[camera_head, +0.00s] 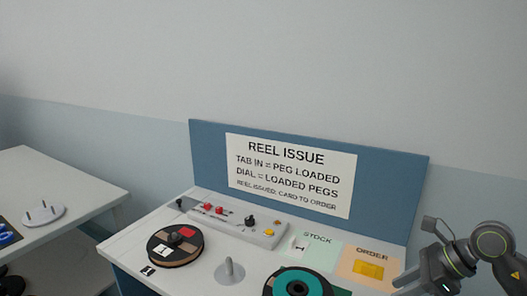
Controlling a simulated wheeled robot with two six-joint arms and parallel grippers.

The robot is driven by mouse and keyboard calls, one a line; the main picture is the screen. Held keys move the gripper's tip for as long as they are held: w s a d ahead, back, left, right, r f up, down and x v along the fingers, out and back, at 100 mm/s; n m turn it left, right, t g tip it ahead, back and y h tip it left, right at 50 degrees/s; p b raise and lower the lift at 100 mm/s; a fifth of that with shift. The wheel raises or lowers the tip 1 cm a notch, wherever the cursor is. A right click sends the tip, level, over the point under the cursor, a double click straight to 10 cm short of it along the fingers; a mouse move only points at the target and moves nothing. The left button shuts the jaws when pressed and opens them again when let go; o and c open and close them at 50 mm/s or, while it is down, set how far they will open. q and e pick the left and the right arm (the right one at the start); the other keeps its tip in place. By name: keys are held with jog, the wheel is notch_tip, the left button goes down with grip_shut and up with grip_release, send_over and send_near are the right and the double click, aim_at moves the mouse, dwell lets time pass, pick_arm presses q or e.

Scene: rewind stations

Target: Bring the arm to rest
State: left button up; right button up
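My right arm comes in at the lower right corner, beside the order end of the desk. Its gripper (402,281) is at the lower right, close to the orange order area (385,254); I cannot make out whether its fingers are open or shut. A yellow card (368,269) lies on the order area, left of my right gripper. My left arm and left gripper are not in view.
The desk holds a black reel (175,246), a grey peg (229,271), a teal reel (298,284), a control panel (238,225) and a green stock area (318,241). A blue board with a sign (291,174) stands behind. Another table (60,185) is at left.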

jog(key=s+a+r+m+t+y, duration=0.2)
jog(key=a+r+m+t+y, duration=0.45)
jog(key=a+y, duration=0.3)
jog(key=d+m+t+h, duration=0.5)
jog(key=m+t+h, duration=0.15)
jog(key=m, duration=0.55)
jog(key=d+m+t+h, duration=0.4)
jog(key=m+t+h, duration=0.25)
jog(key=m, duration=0.55)
jog(key=s+d+f+m+g+h, duration=0.4)
jog(key=d+f+m+g+h, duration=0.1)
jog(key=f+m+h, duration=0.4)
jog(key=s+a+f+m+g+y, duration=0.2)
jog(key=s+a+f+m+g, duration=0.15)
jog(key=s+f+g, duration=0.5)
jog(key=s+a+f+m+g+y, duration=0.2)
jog(key=s+f+m+g, duration=0.3)
jog(key=s+f, duration=0.6)
notch_tip(320, 180, down, 23)
jog(key=s+d+g, duration=0.1)
jog(key=g, duration=0.1)
jog(key=s+f+g, duration=0.1)
jog(key=s+f, duration=1.4)
jog(key=f, duration=0.1)
jog(key=shift+s+a+f+y, duration=0.15)
jog(key=shift+a+f+y, duration=0.2)
jog(key=shift+a, duration=0.1)
